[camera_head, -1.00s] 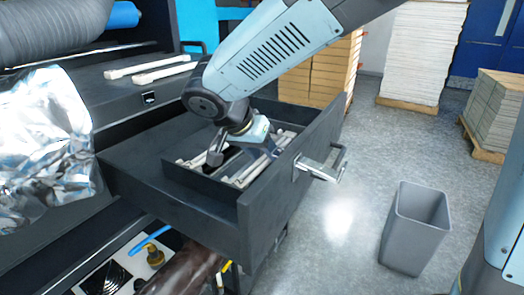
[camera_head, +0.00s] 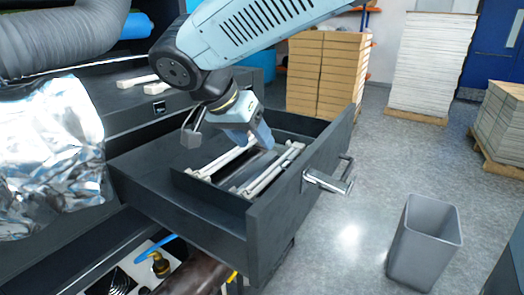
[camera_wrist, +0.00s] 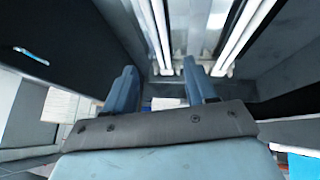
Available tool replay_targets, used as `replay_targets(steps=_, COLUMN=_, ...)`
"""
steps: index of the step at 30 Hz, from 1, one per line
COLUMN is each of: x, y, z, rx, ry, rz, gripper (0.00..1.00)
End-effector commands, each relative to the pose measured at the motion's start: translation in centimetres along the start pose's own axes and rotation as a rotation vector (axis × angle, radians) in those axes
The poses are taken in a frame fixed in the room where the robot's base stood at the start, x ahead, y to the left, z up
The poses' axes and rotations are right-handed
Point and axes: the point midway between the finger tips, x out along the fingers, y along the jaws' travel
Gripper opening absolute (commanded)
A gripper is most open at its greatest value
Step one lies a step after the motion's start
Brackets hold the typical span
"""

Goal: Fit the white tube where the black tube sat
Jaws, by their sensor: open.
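Several white tubes lie lengthwise in a dark inner tray (camera_head: 205,197) of the open drawer (camera_head: 190,221). A left white tube (camera_head: 222,161) and a right white tube (camera_head: 268,173) show in the head view. Left (camera_wrist: 153,30) and right (camera_wrist: 243,35) white tubes also show beyond my fingers in the wrist view. A dark strip lies between them; I cannot tell whether it is a black tube. My gripper (camera_head: 228,139) is open and empty, over the tray; its fingers also show in the wrist view (camera_wrist: 162,72).
More white rods (camera_head: 157,87) lie on the machine's ledge, left of my arm. Crumpled foil (camera_head: 48,155) hangs at the left. A dark brown roll (camera_head: 200,275) sits below the drawer. A grey bin (camera_head: 425,243) stands on open floor at the right.

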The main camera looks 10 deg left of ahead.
Motion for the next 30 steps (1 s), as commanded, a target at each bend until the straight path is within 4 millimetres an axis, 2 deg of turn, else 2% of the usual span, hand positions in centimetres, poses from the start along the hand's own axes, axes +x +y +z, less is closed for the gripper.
replay_targets(steps=3, x=-1.4, y=0.0, z=0.0, rx=-0.001, ry=0.001, rz=-0.002, gripper=0.56)
replay_targets(steps=9, x=-2.5, y=0.0, z=0.0, rx=-0.001, ry=0.000, rz=0.000, gripper=0.56)
replay_targets(steps=30, x=-2.5, y=0.0, z=0.1, rx=-0.001, ry=0.000, rz=0.000, gripper=0.56)
